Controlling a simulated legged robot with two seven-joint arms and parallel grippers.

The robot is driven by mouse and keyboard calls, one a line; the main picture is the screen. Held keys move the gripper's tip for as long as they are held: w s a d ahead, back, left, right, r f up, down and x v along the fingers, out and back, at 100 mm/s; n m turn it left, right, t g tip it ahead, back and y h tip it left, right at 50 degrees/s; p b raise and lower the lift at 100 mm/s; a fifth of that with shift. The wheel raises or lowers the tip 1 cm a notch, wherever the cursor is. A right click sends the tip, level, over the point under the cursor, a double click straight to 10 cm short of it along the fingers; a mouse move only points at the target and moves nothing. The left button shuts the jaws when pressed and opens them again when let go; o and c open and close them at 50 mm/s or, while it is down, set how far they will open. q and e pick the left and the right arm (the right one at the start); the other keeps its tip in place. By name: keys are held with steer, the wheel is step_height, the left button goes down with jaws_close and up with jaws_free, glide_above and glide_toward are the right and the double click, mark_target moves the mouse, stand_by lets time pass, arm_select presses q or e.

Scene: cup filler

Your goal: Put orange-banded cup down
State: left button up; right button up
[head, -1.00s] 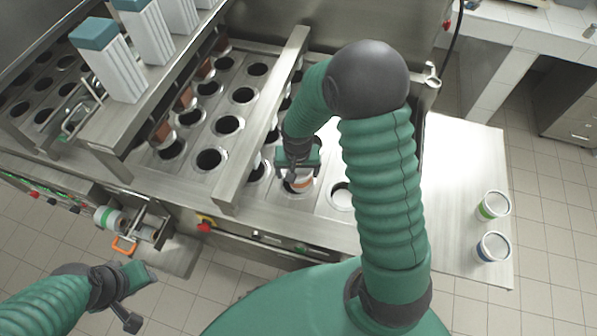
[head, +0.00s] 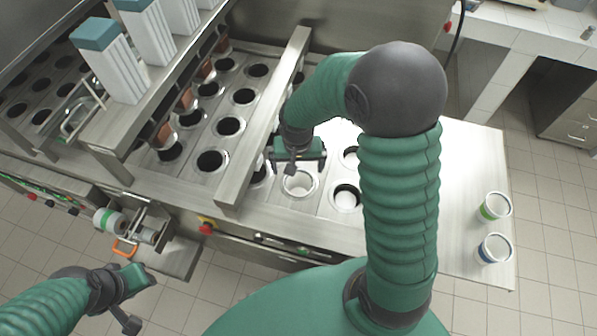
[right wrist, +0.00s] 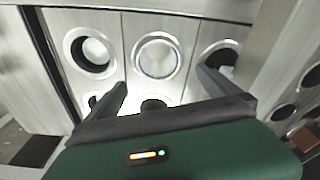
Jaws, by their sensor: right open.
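The orange-banded cup (head: 298,184) sits down in a round hole of the filler plate, its pale inside and rim showing; the orange band is hidden. In the right wrist view the same cup (right wrist: 158,58) fills the middle hole. My right gripper (head: 293,164) is open and empty, just behind and above the cup, apart from it. Its two spread fingers (right wrist: 161,82) show in the right wrist view with nothing between them. My left gripper (head: 138,297) is open and empty at the lower left, away from the filler.
A green-banded cup (head: 495,206) and a blue-banded cup (head: 494,249) stand on the side table (head: 462,180). A metal crossbar (head: 262,120) runs close to the left of my right gripper.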

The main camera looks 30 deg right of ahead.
step_height(320, 180, up, 5)
steer(key=s+a+f+n+t, duration=0.1)
steer(key=s+a+n, duration=0.5)
steer(key=s, duration=0.2)
steer(key=shift+s+a+f+y, duration=0.15)
steer(key=shift+a+f+y, duration=0.1)
steer(key=shift+y, duration=0.15)
steer(key=shift+s+d, duration=0.1)
steer(key=shift+s, duration=0.05)
stand_by(0.6)
stand_by(0.6)
